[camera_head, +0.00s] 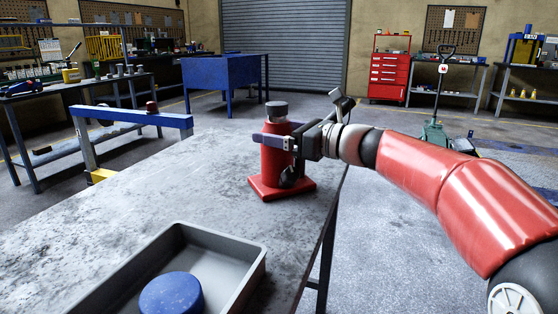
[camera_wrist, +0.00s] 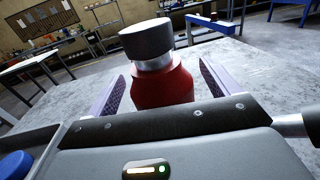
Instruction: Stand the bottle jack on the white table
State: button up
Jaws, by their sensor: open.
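The red bottle jack (camera_head: 275,162), with a dark cap and silver collar, stands upright, its square red base on the pale grey-white, stained table (camera_head: 145,200). My gripper (camera_head: 270,138) reaches in from the right at the height of the jack's upper body. In the wrist view its fingers (camera_wrist: 162,84) are spread either side of the jack (camera_wrist: 165,86), with a visible gap on each side. The jack's base is hidden in the wrist view by my gripper's body.
A grey tray (camera_head: 247,276) with a round blue object (camera_head: 171,294) lies at the table's near end. The table's right edge runs close to the jack. Free tabletop lies left of the jack. A blue workbench (camera_head: 222,72) stands beyond.

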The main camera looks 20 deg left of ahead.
jog(key=shift+a, duration=0.1)
jog(key=shift+c, duration=0.2)
grip_shut()
jog(key=shift+r, duration=0.2)
